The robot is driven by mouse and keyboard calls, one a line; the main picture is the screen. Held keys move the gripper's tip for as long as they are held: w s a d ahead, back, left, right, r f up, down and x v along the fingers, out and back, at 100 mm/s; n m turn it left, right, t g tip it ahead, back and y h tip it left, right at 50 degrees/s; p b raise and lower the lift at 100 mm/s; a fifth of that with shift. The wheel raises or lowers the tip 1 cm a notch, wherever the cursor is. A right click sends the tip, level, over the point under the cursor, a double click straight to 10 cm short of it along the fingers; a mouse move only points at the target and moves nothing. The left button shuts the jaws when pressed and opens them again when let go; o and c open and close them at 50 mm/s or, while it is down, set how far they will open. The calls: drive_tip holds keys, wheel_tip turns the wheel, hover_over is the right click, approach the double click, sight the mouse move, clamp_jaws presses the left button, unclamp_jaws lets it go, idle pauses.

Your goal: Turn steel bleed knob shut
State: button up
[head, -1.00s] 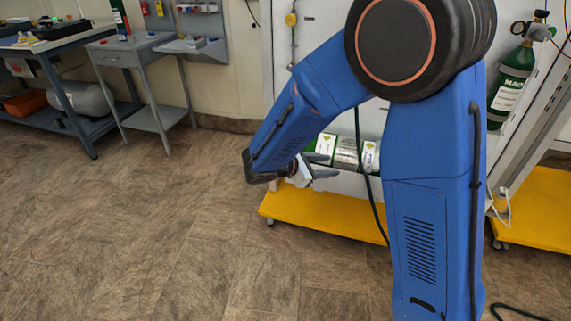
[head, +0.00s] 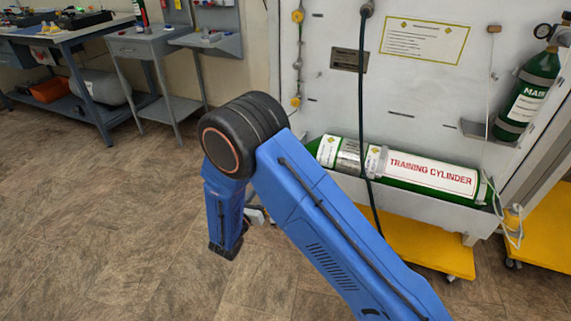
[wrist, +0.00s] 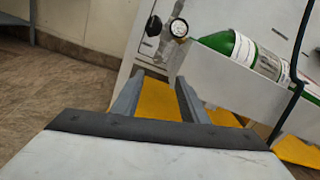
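I cannot make out the steel bleed knob for certain in either view. In the wrist view, a round gauge (wrist: 179,28) and a dark round part (wrist: 154,25) sit on pale fittings at the lower part of the panel, left of the green training cylinder (wrist: 244,48). My gripper (wrist: 161,78) is open, its two grey fingers apart with nothing between them. The fittings lie beyond the fingertips, not touched. In the head view, my gripper (head: 258,215) is mostly hidden behind my blue arm, low in front of the panel's left end.
The training cylinder (head: 430,174) lies in a trough on the white panel (head: 420,95). A dark hose (head: 362,90) hangs before it. A yellow base (head: 425,245) juts out below. A green main cylinder (head: 527,95) stands right. A workbench (head: 70,50) is far left; floor between is clear.

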drive_tip(key=x, duration=1.7)
drive_tip(key=shift+w+a+f, duration=0.15)
drive_tip(key=shift+w+a, duration=0.05)
drive_tip(key=shift+a, duration=0.05)
clamp_jaws()
